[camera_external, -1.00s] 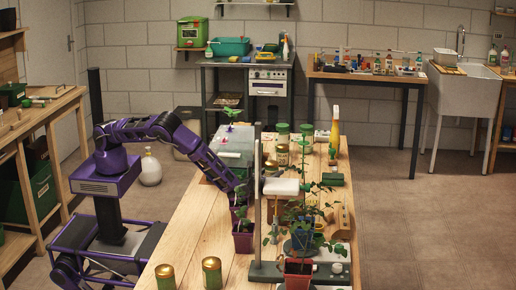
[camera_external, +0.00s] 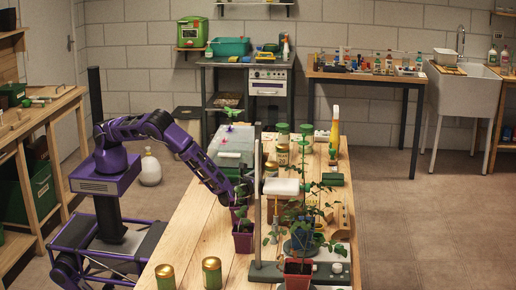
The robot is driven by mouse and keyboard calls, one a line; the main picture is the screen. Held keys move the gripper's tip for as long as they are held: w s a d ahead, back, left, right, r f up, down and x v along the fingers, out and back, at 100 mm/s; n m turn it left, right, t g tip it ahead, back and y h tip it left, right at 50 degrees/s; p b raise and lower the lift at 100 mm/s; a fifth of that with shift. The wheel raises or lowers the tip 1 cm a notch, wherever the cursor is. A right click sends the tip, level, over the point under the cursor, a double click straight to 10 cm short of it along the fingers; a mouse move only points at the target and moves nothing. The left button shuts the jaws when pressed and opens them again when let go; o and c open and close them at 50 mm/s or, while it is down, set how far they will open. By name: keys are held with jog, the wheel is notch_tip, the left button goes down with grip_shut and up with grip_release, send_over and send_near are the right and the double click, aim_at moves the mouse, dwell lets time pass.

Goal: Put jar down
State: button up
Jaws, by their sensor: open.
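Several jars with gold or green lids stand on the wooden table. Two jars, one at the near left (camera_external: 165,277) and another beside it (camera_external: 211,270), stand upright at the front. Another jar (camera_external: 282,157) stands farther back, with a gold-lidded jar (camera_external: 271,169) close in front of it. My gripper (camera_external: 246,188) is low over the middle of the table, behind the potted seedling and left of the grey stand. Its fingers are small and partly hidden, but it is open. I see no jar held between them. Which jar the task means cannot be told.
A purple pot with a seedling (camera_external: 243,240) stands just in front of my gripper. The upright stand (camera_external: 257,205) and a tall plant in a red pot (camera_external: 298,272) crowd the right. Bare table (camera_external: 205,235) lies at the front left.

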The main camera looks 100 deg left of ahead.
notch_tip(320, 180, up, 6)
jog(key=shift+a+f, duration=0.1)
jog(key=shift+a, duration=0.05)
dwell(0.3)
